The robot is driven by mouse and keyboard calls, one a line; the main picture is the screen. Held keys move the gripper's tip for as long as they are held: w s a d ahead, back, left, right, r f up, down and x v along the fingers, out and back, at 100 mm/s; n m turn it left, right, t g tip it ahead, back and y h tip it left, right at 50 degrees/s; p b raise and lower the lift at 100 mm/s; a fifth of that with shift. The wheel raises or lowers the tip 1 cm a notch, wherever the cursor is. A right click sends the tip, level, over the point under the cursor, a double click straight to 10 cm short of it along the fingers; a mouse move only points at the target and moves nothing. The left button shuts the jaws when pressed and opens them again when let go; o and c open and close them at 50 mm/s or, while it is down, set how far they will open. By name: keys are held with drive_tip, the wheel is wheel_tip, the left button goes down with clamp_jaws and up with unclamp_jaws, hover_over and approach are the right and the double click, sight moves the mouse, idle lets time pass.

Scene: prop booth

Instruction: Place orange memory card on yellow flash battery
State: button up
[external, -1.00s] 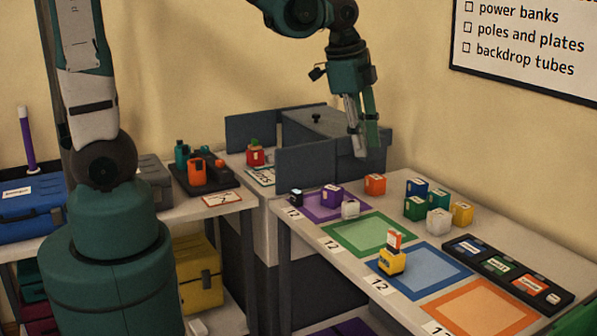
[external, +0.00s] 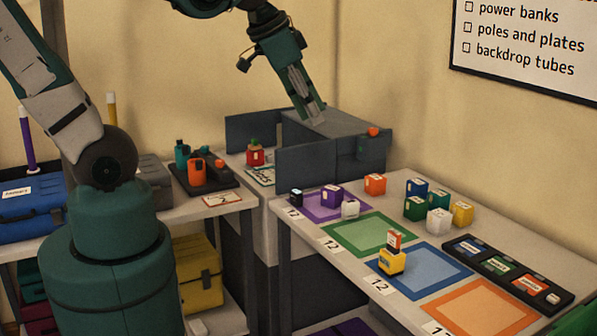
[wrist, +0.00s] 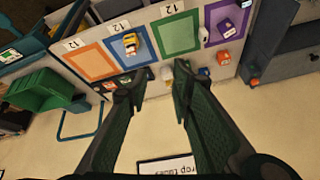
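The orange memory card (external: 394,237), small with a white label, stands upright on top of the yellow flash battery (external: 391,264). The battery sits at the left edge of the blue mat (external: 435,272). In the wrist view the yellow battery (wrist: 131,48) shows near the top, on the blue mat; the card is too small to make out clearly there. My gripper (external: 316,117) is over the grey box at the back, well away from the card and battery. In the wrist view my gripper's (wrist: 160,93) fingers are spread apart with nothing between them.
The grey lidded box (external: 345,125) lies beneath my gripper. Several coloured blocks, including an orange one (external: 375,184), stand at the table's back. A dark tray (external: 478,256) with labelled cards lies at the right. The green mat (external: 372,233) and orange mat (external: 480,308) look clear.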

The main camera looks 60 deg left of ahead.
drive_tip(key=shift+s+a+r+n+t, duration=0.15)
drive_tip(key=shift+s+a+n+t, duration=0.15)
drive_tip(key=shift+s+n, duration=0.4)
drive_tip(key=shift+s+a+r+n+t, duration=0.25)
drive_tip(key=shift+s+a+n, duration=0.2)
drive_tip(key=shift+s, duration=0.5)
drive_tip(key=shift+s+a+r+n+t, duration=0.1)
drive_tip(key=shift+s+a+n+t, duration=0.2)
drive_tip(key=shift+s+n, duration=0.45)
